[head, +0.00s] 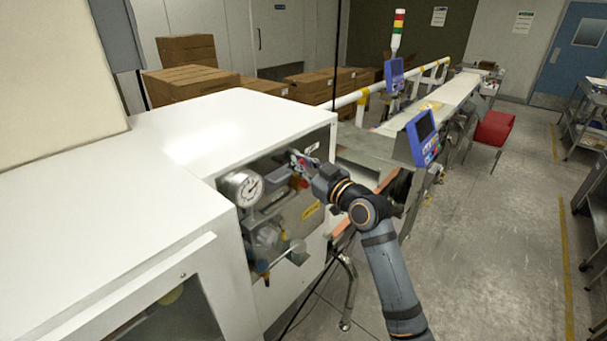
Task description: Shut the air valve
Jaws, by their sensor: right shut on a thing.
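The air valve shows as a small red part (304,183) on the side panel of the white machine, up and right of a round pressure gauge (242,187). My right gripper (300,163) reaches in from the right at the panel's upper part. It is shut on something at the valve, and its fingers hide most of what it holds. I cannot tell the handle's angle. My left gripper is not in view.
The white machine cabinet (150,190) fills the left. Below the gauge are pipes and a filter bowl (266,236). A conveyor with blue screens (422,138) runs behind my right arm. Cardboard boxes (195,85) stand at the back.

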